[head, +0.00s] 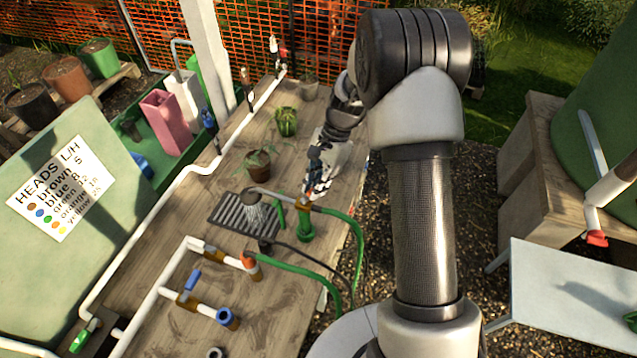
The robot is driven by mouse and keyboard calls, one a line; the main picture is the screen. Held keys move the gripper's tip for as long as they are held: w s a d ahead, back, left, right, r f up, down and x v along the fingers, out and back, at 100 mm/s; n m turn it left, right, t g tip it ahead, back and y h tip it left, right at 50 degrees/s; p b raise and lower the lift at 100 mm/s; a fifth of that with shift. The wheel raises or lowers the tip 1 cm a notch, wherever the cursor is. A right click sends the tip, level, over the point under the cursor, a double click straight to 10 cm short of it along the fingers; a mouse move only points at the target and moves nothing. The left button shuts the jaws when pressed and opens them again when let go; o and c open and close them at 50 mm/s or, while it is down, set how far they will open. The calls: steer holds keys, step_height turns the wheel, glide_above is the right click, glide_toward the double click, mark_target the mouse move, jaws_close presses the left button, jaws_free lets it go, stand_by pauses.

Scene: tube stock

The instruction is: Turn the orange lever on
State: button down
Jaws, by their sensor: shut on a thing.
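An orange lever-like piece (249,260) shows at the end of the brown fitting on the white pipe, beside the start of a green hose. My gripper (306,192) is well above and to the right of it in the picture. It is shut at the handle of a watering wand (270,194), over a green stand (305,227). The gripped part is small and mostly hidden by the fingers. The wand's round head (250,198) points down over a dark slatted grate (228,214), with pale streaks like water below it.
A blue lever (191,281) and a blue-ended fitting (227,317) are on the nearer pipe. Potted plants (286,121) stand farther back on the wooden bench (175,240). Green hoses (352,240) loop along the bench's right edge. A red-orange lever (597,238) hangs at far right.

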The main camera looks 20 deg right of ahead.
steer(key=n, duration=0.2)
steer(key=w+a+n+g+p, duration=0.1)
steer(key=n, duration=0.1)
steer(key=n+h, duration=0.1)
steer(key=shift+w+a+n+g, duration=0.2)
steer(key=shift+w+n+g, duration=0.1)
steer(key=shift+n, duration=0.1)
stand_by(0.4)
steer(key=c, duration=1.6)
jaws_free()
steer(key=shift+o, duration=0.2)
steer(key=v, duration=1.2)
steer(key=shift+a, duration=0.25)
